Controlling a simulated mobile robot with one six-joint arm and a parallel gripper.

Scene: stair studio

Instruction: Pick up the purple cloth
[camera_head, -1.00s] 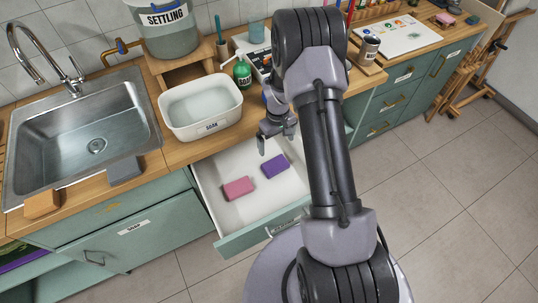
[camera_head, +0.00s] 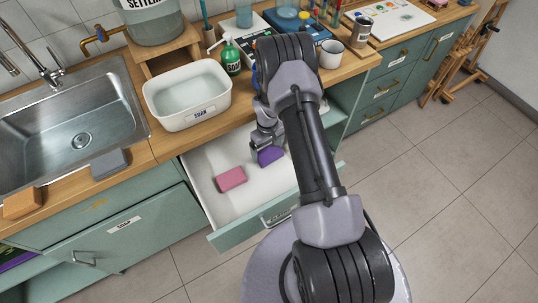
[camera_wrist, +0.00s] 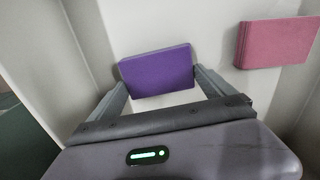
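The purple cloth (camera_head: 270,156) is a small flat block in the open drawer (camera_head: 212,207), to the right of the pink block. My gripper (camera_head: 262,147) is low over the drawer at the cloth. In the wrist view my gripper (camera_wrist: 159,76) has its fingers spread wide, one near each side edge of the cloth. I cannot tell whether the fingers touch it. My gripper and arm hide part of the cloth in the head view.
A pink block (camera_head: 231,179) lies apart from the purple cloth; it also shows in the wrist view (camera_wrist: 277,42). The white soak basin (camera_head: 187,96), green soap bottle (camera_head: 231,58) and sink (camera_head: 70,128) are on the counter above. The drawer walls surround my gripper.

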